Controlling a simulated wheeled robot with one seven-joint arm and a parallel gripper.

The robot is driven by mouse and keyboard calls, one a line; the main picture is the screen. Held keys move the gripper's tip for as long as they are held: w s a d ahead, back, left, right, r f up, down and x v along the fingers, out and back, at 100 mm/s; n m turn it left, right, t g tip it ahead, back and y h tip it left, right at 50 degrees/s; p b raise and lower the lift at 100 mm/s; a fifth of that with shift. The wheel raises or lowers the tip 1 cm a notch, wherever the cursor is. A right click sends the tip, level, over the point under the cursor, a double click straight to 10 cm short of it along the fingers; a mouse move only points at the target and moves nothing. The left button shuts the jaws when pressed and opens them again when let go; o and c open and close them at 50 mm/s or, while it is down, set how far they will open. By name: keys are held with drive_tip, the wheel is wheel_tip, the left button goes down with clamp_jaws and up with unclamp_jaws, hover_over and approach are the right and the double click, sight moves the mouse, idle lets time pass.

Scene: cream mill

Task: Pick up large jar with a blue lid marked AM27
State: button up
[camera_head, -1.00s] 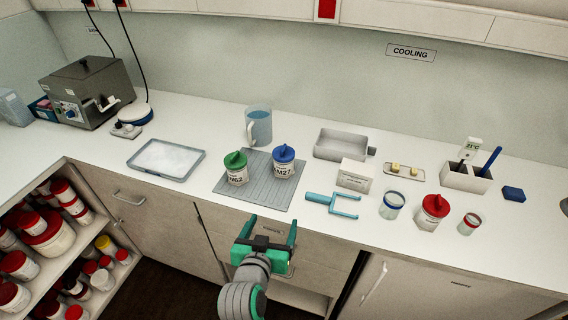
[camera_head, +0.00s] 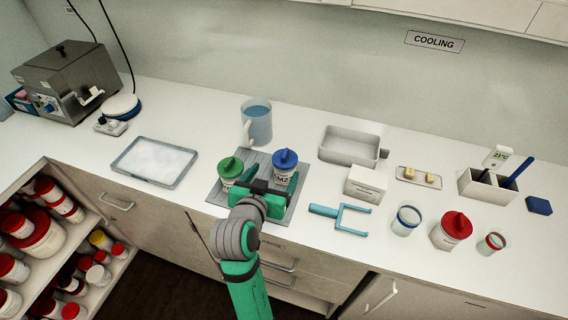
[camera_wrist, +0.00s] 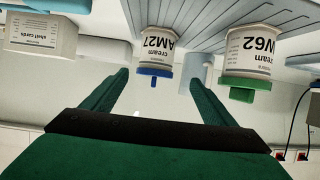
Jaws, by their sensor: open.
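The blue-lidded jar (camera_head: 284,167) stands upright on a grey ribbed mat (camera_head: 218,197), partly hidden behind my gripper in the head view. In the wrist view, which is upside down, this jar (camera_wrist: 159,47) reads AM27 and cream. A green-lidded jar (camera_head: 230,168) stands left of it on the mat; in the wrist view it (camera_wrist: 250,52) reads W62. My gripper (camera_head: 262,188) is over the mat's front part, in front of both jars. In the wrist view its fingers (camera_wrist: 158,95) are spread and empty, with the AM27 jar beyond and between them.
A clear jug (camera_head: 257,124) stands behind the mat. To the right are a light blue fork-shaped tool (camera_head: 345,217), a white box (camera_head: 366,182), a grey tray (camera_head: 349,150) and a red-lidded jar (camera_head: 451,229). A white-filled tray (camera_head: 153,161) lies left.

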sight(285, 162)
drive_tip(key=x, duration=0.6)
drive_tip(key=d+x, duration=0.1)
drive_tip(key=x, duration=0.2)
drive_tip(key=shift+s+f, duration=0.15)
drive_tip(key=shift+f, duration=0.1)
drive_tip(key=c, duration=1.1)
drive_tip(key=shift+r, duration=0.15)
drive_tip(key=shift+c, duration=0.2)
